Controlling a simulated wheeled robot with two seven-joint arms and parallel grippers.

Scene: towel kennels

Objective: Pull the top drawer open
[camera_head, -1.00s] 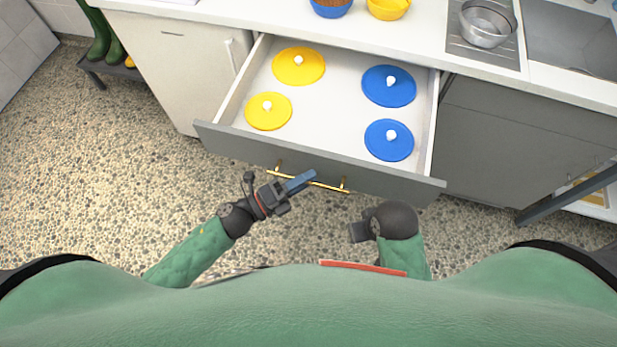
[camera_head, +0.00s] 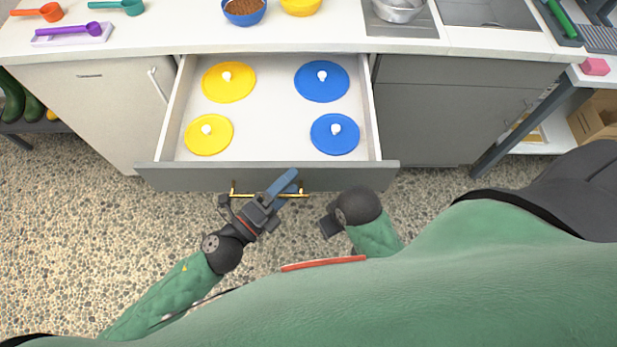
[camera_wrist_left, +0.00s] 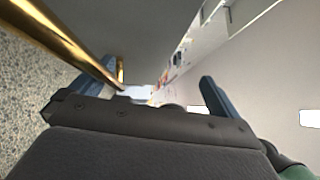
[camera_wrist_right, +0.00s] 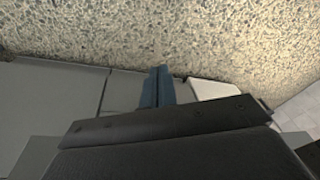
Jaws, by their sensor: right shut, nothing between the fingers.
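The top drawer (camera_head: 215,179) with a grey front stands pulled well out from under the counter. Two yellow lids (camera_head: 229,82) and two blue lids (camera_head: 322,81) with white knobs lie in it. A brass bar handle (camera_head: 240,194) runs along its front. My left gripper (camera_head: 284,188) is at the handle, with its fingers apart. In the left wrist view the handle bar (camera_wrist_left: 62,40) passes beside the left finger, not between the two fingers. My right gripper (camera_head: 329,228) is right of the handle and apart from it; its fingers (camera_wrist_right: 158,86) are together and empty.
The white counter (camera_head: 180,38) carries a blue bowl (camera_head: 244,11), a yellow bowl (camera_head: 301,5), a metal pot (camera_head: 397,9) and several scoops. A grey cabinet (camera_head: 440,120) is right of the drawer. Pebbled floor (camera_head: 110,220) lies clear at the left.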

